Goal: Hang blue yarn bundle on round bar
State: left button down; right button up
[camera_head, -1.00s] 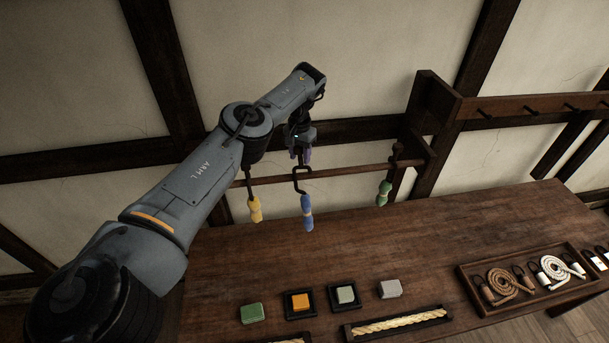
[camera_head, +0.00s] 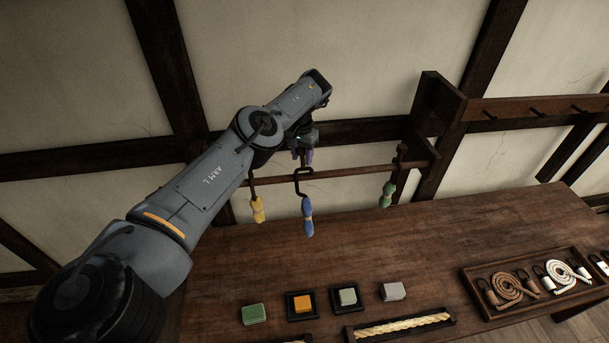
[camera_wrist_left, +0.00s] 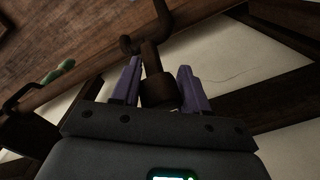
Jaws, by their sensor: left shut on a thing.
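The blue yarn bundle (camera_head: 308,217) hangs upright below a dark hook (camera_head: 299,186), above the table's back edge. My left gripper (camera_head: 302,158) is just above the round bar (camera_head: 352,171) in the head view. In the left wrist view its purple fingers (camera_wrist_left: 161,88) are shut on the hook's dark stem (camera_wrist_left: 157,90). The hook's top overlaps the bar in the head view; I cannot tell whether it rests on the bar or is in front of it. The blue yarn is hidden in the wrist view. My right gripper is not in view.
A yellow bundle (camera_head: 258,209) hangs left of the blue one and a green bundle (camera_head: 387,194) right of it, with room on both sides. A dark wooden post (camera_head: 436,125) stands at the bar's right end. The table (camera_head: 430,235) bears several small blocks and trays.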

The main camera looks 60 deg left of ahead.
pick_arm(q)
jog(key=shift+a+f, duration=0.45)
jog(key=shift+f, duration=0.2)
jog(key=shift+d, duration=0.1)
dwell(0.3)
